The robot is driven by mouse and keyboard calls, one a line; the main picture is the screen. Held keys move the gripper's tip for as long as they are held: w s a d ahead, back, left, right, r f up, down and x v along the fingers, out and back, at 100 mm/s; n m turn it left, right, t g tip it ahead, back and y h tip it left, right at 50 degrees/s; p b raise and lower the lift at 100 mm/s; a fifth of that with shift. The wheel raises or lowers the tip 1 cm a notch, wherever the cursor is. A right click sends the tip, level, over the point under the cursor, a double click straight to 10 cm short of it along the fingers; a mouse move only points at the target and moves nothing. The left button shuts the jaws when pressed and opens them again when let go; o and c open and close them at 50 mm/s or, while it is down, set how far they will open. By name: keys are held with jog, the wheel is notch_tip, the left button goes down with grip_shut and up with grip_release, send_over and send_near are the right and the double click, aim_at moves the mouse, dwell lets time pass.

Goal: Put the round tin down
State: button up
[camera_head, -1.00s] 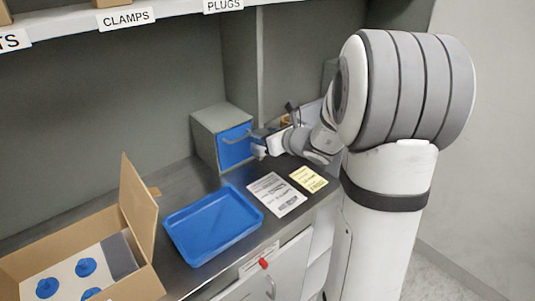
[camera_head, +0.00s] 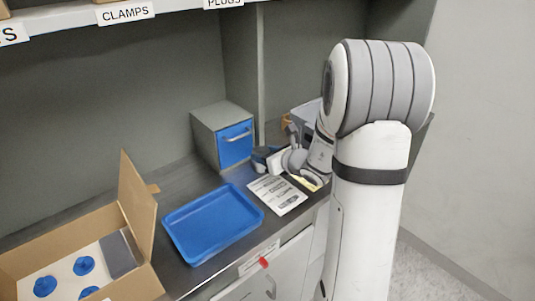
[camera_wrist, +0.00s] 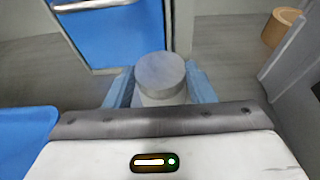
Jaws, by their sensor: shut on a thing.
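The round tin (camera_wrist: 160,74), grey with a flat lid and a paler side, stands upright between the two blue fingertips in the wrist view. My gripper (camera_wrist: 160,88) is shut on it. In the head view my gripper (camera_head: 262,158) is low over the counter, just right of the small grey cabinet with the blue drawer (camera_head: 235,145). There the tin is hidden or too small to make out. I cannot tell whether the tin's base touches the counter.
A blue tray (camera_head: 171,222) lies on the counter (camera_head: 172,184), with an open cardboard box (camera_head: 138,205) to its left. A printed sheet (camera_head: 277,195) lies right of the tray. A brown cylinder (camera_wrist: 279,30) stands beside a grey wall at the wrist view's upper right.

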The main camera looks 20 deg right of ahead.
jog(key=o, duration=1.1)
jog(key=shift+c, duration=0.2)
jog(key=shift+r, duration=0.1)
